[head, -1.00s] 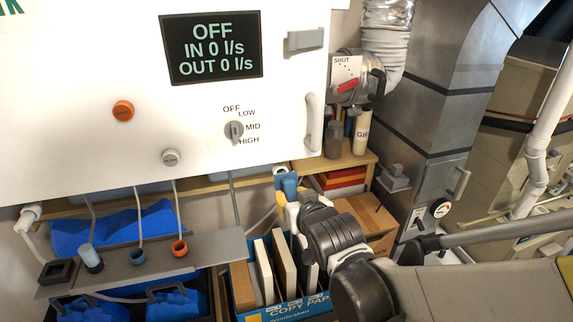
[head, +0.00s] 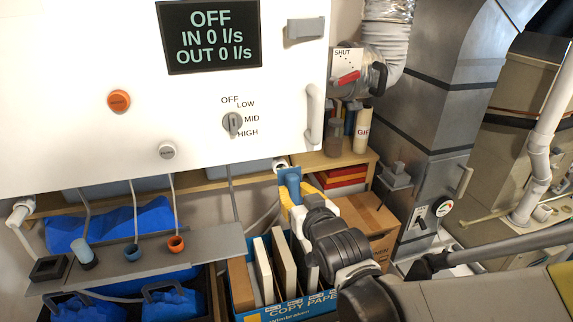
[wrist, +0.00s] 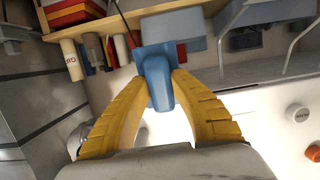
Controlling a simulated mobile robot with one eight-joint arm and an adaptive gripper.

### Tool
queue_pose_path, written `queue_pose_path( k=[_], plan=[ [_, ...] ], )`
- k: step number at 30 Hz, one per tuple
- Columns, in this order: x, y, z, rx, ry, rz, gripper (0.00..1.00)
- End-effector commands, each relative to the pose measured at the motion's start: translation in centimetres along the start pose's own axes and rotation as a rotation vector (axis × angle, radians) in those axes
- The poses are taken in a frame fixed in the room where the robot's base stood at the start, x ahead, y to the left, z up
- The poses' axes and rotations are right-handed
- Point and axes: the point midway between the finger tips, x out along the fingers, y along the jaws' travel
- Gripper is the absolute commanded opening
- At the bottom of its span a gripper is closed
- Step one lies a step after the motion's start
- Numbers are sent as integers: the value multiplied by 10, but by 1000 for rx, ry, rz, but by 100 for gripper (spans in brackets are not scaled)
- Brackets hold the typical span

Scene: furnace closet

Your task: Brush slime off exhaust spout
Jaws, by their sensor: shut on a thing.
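My gripper (head: 291,190) has yellow fingers closed on the handle of a blue brush-like tool (head: 289,179). In the wrist view the blue tool (wrist: 157,80) sits between both yellow fingertips (wrist: 158,88), with a wider flat part beyond them. Bristles cannot be made out. The tool is below the lower right corner of the white unit (head: 120,110). A short white pipe end (head: 280,164) shows just behind the tool; whether they touch cannot be told. Another white pipe end (head: 20,211) sticks out at the unit's lower left. I cannot tell which is the exhaust spout, and no slime is discernible.
A blue box of folders (head: 285,303) stands below my gripper, with a cardboard box (head: 368,222) to its right. A wooden shelf (head: 335,160) with jars lies behind. A grey ledge (head: 140,257) with hoses is at the left. A metal duct (head: 430,100) rises at the right.

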Motion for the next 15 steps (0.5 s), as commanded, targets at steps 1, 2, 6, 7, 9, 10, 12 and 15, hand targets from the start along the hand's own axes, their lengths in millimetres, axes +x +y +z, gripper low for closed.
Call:
queue_pose_path(
  k=[1,2,6,7,9,10,12,15],
  plan=[
    [2,2,4,0,19,1,0],
    [2,2,3,-1,28,1,0],
    [8,2,-2,-1,35,0,0],
    [10,2,-3,-1,35,0,0],
    [16,2,-4,-1,35,0,0],
    [20,2,-5,-1,35,0,0],
    [27,2,-7,-1,34,0,0],
    [38,2,-9,-1,34,0,0]
  ],
)
